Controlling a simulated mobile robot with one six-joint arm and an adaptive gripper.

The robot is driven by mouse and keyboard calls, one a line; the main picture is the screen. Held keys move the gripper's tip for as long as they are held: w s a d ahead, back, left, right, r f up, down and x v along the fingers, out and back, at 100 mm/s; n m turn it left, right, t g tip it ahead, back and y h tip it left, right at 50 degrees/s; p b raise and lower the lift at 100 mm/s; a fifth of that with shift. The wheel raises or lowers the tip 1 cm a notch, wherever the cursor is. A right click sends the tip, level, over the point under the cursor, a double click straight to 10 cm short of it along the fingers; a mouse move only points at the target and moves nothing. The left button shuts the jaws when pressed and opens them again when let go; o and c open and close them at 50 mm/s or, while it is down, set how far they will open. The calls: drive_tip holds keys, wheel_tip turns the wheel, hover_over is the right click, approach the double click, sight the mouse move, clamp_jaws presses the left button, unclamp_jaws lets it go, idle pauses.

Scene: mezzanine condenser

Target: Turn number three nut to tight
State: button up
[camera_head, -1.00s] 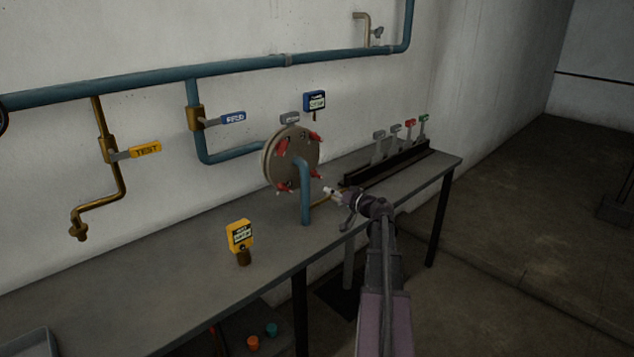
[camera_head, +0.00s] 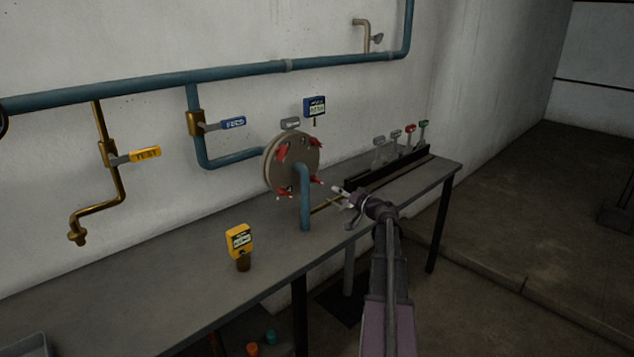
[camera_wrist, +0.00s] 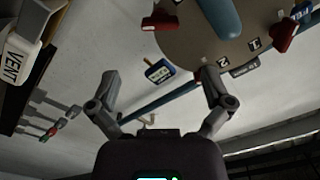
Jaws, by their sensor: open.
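The round grey-tan flange (camera_head: 300,158) stands on the bench with a blue pipe (camera_head: 305,205) from its front. Red nuts show around its rim: upper left (camera_head: 282,152), upper right (camera_head: 315,140), lower left (camera_head: 284,190) and lower right (camera_head: 316,181). I cannot tell which is number three. My gripper (camera_head: 347,200) is open and empty, right of and below the lower right nut, apart from it. In the wrist view, the flange (camera_wrist: 185,42) is at the top, with red nuts at left (camera_wrist: 160,22) and right (camera_wrist: 284,34). My right finger overlaps its edge; small number labels are only partly readable.
A yellow gauge (camera_head: 240,238) stands at the bench front, and a blue gauge (camera_head: 315,106) is above the flange. Several levers stand in a black rack (camera_head: 392,164) to the right. TEST (camera_head: 145,154) and FEED (camera_head: 233,123) valve handles are at left.

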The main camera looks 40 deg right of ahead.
sight(319, 181)
drive_tip(key=w, duration=0.7)
drive_tip(key=w+a, duration=0.1)
drive_tip(key=w, duration=0.3)
drive_tip(key=shift+w, duration=0.35)
drive_tip(key=c, duration=1)
